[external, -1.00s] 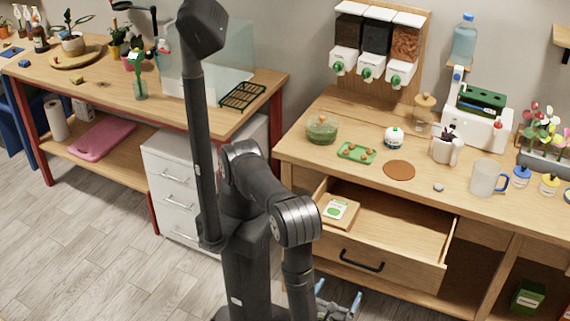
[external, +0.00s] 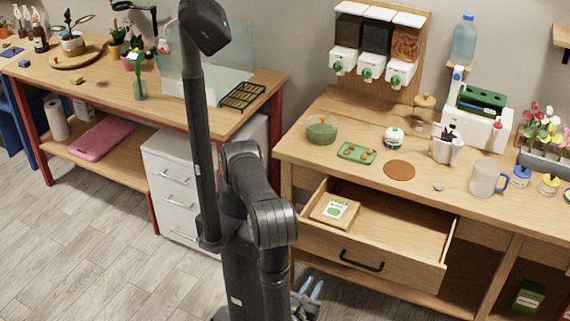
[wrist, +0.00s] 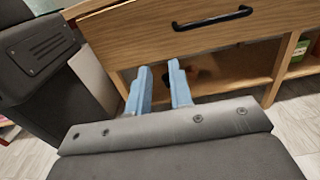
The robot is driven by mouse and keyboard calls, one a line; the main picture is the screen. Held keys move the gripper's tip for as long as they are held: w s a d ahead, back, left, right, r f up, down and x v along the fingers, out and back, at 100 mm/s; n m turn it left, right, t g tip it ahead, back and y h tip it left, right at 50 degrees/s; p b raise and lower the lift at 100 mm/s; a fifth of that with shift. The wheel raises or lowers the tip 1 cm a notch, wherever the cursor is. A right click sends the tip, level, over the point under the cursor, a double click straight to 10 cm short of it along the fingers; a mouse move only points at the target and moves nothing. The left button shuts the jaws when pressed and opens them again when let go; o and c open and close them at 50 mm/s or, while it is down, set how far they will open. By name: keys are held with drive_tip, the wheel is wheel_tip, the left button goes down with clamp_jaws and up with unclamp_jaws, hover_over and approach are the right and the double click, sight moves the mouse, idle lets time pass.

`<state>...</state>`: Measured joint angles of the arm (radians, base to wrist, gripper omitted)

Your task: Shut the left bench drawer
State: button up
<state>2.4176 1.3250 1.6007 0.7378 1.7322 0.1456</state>
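The left bench drawer (external: 390,225) is pulled out from under the wooden bench top. Its front (external: 335,252) has a black bar handle (external: 362,261), which also shows at the top of the wrist view (wrist: 212,18). My gripper (external: 311,289) is low in front of the drawer, left of the handle, and partly hidden by my arm. In the wrist view, my gripper's two blue fingers (wrist: 160,85) are apart with nothing between them. They appear just below the lower edge of the drawer front; I cannot tell whether they touch it.
A small box with a green-and-white label (external: 335,210) lies in the drawer. On the bench top are a green tray (external: 356,153), a brown round mat (external: 399,170) and a glass mug (external: 484,178). A white drawer cabinet (external: 172,195) stands left of my arm.

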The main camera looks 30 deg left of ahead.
drive_tip(key=shift+w+a, duration=0.3)
drive_tip(key=shift+w, duration=0.1)
clamp_jaws()
approach(344, 229)
drive_tip(key=shift+s, duration=1.1)
drive_tip(key=shift+w, duration=0.1)
drive_tip(key=w, duration=2.5)
drive_tip(key=shift+w, duration=0.65)
drive_tip(key=shift+w+r, duration=0.1)
drive_tip(key=shift+w, duration=0.05)
drive_tip(key=shift+d, duration=0.15)
drive_tip(key=shift+r, duration=0.1)
drive_tip(key=s, duration=1.4)
drive_tip(key=shift+s, duration=0.25)
